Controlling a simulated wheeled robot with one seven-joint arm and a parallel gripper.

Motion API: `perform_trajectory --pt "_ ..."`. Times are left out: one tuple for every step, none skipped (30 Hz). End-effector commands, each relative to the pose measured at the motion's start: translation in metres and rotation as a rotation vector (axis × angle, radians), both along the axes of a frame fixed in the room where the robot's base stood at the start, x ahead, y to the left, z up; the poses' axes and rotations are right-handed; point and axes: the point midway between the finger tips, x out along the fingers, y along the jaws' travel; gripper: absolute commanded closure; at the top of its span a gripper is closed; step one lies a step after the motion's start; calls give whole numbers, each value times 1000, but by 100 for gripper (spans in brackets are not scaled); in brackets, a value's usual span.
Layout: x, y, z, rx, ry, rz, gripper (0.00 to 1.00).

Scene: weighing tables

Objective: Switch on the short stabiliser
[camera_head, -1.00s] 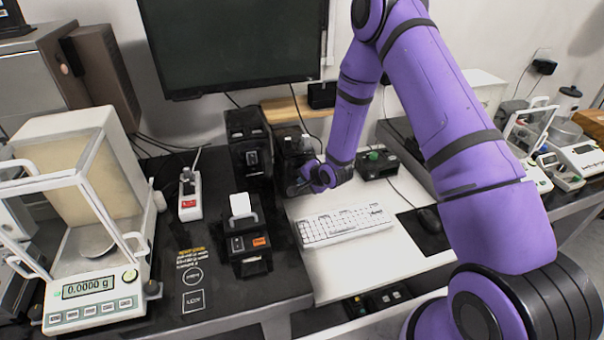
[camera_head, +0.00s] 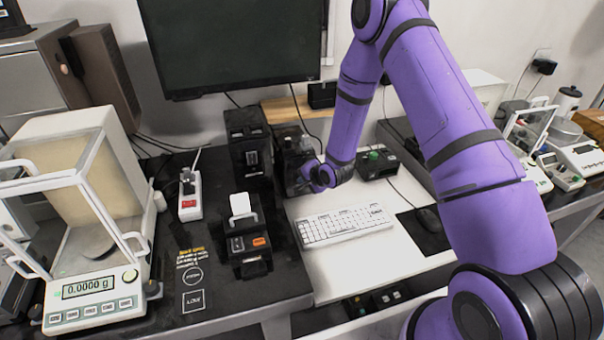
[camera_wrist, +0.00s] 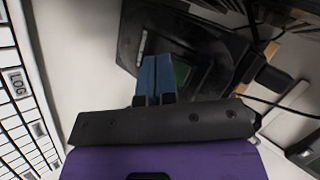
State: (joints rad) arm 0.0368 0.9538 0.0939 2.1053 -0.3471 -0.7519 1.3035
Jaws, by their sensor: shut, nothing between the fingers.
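Two black stabiliser boxes stand at the back of the table in the head view. The taller one (camera_head: 248,145) is on the left, and the shorter one (camera_head: 292,143) is to its right, partly covered by my gripper. My gripper (camera_head: 300,187) is low at the short box's front. In the wrist view the short box's dark face (camera_wrist: 205,40) fills the upper middle. My gripper's blue fingers (camera_wrist: 157,75) are together and empty, with their tips against or just before that face. A dark green patch (camera_wrist: 183,72), perhaps the switch, shows beside the fingers and is partly hidden by them.
A white keyboard (camera_head: 345,225) lies just in front of my gripper. A black box with a green knob (camera_head: 376,163) stands to the right. A black device with an orange switch (camera_head: 248,243) and a balance (camera_head: 95,300) are to the left. Cables hang behind.

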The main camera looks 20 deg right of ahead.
Motion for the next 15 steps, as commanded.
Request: perform_trajectory --pt "1 0 0 1 0 -1 100" --pt "2 0 0 0 0 -1 100" --pt "3 0 0 1 0 -1 100" --pt "4 0 0 1 0 -1 100" --pt "5 0 0 1 0 -1 100" --pt "7 0 0 1 0 -1 100" --pt "7 0 0 1 -1 0 100" --pt "8 0 0 1 -1 0 100" --pt "8 0 0 1 -1 0 100" --pt "8 0 0 1 -1 0 100" --pt "9 0 0 1 -1 0 100" --pt "8 0 0 1 -1 0 100" --pt "8 0 0 0 0 0 100" --pt "8 0 0 0 0 0 100" --pt "8 0 0 0 0 0 100"
